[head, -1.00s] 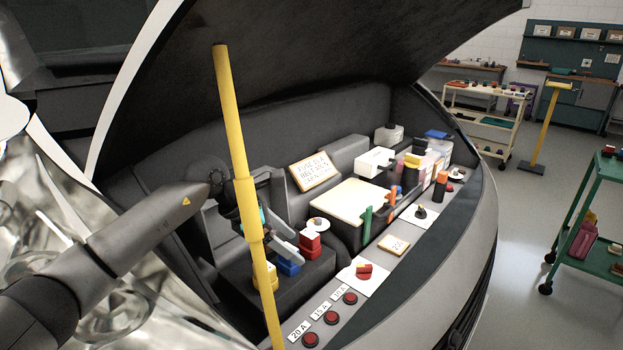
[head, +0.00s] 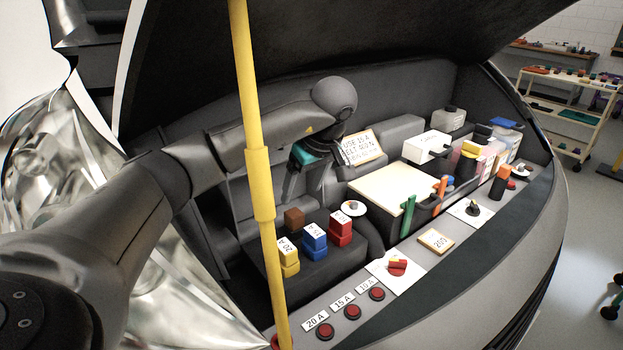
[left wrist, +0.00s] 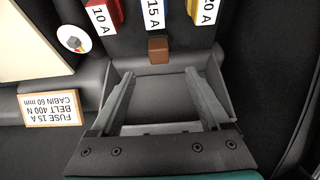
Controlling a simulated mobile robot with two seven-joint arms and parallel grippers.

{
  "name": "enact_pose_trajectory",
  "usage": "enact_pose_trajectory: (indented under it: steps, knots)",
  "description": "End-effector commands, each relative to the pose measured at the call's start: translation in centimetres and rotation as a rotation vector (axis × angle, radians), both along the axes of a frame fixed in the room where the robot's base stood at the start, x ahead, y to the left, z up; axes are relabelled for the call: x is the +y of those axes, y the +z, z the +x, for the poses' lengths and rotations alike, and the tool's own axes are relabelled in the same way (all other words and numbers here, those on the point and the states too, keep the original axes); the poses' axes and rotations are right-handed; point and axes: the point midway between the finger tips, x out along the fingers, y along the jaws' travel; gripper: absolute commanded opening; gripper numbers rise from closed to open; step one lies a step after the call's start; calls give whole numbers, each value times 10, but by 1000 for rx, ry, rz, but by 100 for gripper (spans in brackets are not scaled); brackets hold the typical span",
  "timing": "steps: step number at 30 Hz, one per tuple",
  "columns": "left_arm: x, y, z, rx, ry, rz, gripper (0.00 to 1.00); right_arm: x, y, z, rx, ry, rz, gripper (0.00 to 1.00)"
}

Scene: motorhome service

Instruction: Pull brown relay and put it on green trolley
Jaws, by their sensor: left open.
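The brown relay (head: 294,219) is a small brown block at the back of the dark fuse box, behind the yellow 20 A and blue 15 A fuses. It also shows in the left wrist view (left wrist: 158,49), below the 15 A fuse and just beyond my fingertips. My left gripper (head: 308,188) is open and empty, pointing down behind and above the relay. In the left wrist view its two fingers (left wrist: 158,74) are spread wide, with the relay centred ahead and apart from them. My right gripper is out of view. Only dark casters (head: 609,312), probably the green trolley's, show at the right edge.
A yellow pole (head: 254,140) stands in front of my left arm. The yellow (head: 289,262), blue (head: 314,240) and red (head: 340,228) fuses stand close to the relay. A sign (head: 362,147) and white-topped box (head: 392,193) lie to the right. The raised hood hangs above.

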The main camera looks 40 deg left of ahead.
Motion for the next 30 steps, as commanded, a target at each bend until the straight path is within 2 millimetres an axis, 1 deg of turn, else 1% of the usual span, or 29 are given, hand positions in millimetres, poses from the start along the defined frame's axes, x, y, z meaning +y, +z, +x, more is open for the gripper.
enact_pose_trajectory:
  steps: [1, 9, 15, 21, 29, 30]
  knots:
    - [5, -12, 0, 4, 3, 0, 80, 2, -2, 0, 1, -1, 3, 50]
    - [24, -61, 6, 2, 3, -1, 80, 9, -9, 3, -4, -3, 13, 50]
    - [34, -87, 10, 0, 2, -3, 80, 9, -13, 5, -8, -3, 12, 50]
    - [39, -98, 11, -1, 1, -2, 80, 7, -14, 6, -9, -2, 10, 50]
    - [39, -98, 12, -2, 0, -2, 80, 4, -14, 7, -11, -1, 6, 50]
    - [39, -98, 12, -2, 0, -2, 78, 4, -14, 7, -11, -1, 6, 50]
